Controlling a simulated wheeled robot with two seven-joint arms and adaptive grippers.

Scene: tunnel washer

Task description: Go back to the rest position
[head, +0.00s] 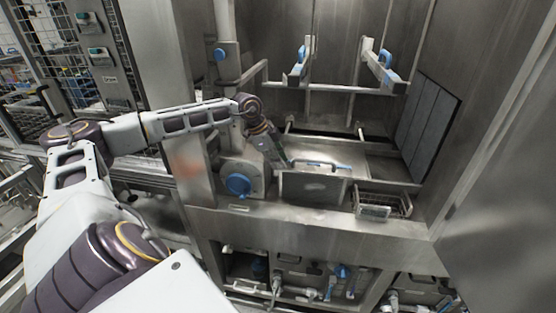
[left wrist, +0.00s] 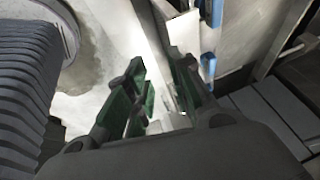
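My left arm reaches from the left of the head view into a steel washer bay (head: 330,60). My left gripper (head: 285,160) points down beside a steel box with a blue-marked handle (head: 315,185) and is small and dark there. In the left wrist view, the two green-padded fingers of the left gripper (left wrist: 165,88) stand apart with a gap between them. I see nothing held in the gap. Pale metal and blue parts show beyond the fingers. I cannot tell whether the gripper touches the box. My right gripper is in neither view.
A wire basket (head: 383,204) sits right of the box. Two rails with blue ends (head: 385,70) jut out above. A steel ledge (head: 300,225) runs in front, with piping below. A wire-mesh panel (head: 110,50) stands left.

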